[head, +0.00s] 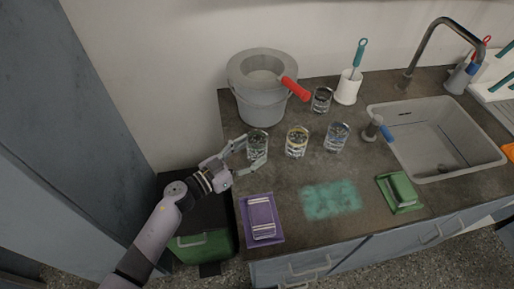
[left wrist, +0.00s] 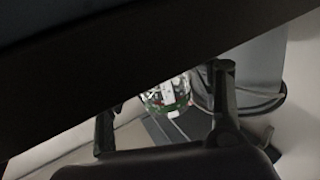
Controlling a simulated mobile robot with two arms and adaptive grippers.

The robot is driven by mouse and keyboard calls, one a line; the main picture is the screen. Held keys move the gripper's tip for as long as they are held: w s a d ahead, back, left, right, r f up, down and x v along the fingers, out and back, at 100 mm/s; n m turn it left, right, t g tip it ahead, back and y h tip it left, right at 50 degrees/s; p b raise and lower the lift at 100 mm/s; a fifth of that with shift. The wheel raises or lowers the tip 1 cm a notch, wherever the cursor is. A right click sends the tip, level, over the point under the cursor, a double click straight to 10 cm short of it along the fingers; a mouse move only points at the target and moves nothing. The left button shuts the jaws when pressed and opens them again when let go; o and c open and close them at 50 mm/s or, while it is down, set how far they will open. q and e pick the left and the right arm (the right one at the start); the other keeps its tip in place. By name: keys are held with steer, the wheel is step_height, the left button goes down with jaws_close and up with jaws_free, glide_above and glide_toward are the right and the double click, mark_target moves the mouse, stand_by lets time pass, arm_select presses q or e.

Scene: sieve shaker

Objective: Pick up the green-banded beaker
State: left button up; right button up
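The green-banded beaker (head: 258,147) is clear glass and stands upright at the left part of the counter, in front of the grey bucket. It also shows in the left wrist view (left wrist: 168,96), where its green band is visible and part of it is hidden by my gripper. My left gripper (head: 246,156) reaches in from the left with its fingers spread on two sides of the beaker. In the left wrist view the fingers (left wrist: 165,110) are apart, with the beaker seen between them. Whether a finger touches the glass I cannot tell. My right gripper is not in view.
A yellow-banded beaker (head: 297,142) and a blue-banded beaker (head: 337,138) stand to the right; a dark-banded one (head: 321,99) stands behind. The bucket (head: 262,107) with a red-handled tool is close behind. A purple tray (head: 279,237) lies in front. The sink (head: 460,163) is at right.

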arm_select(q)
steer(key=c, duration=0.9)
steer(key=shift+c, duration=0.6)
steer(key=shift+r, duration=0.1)
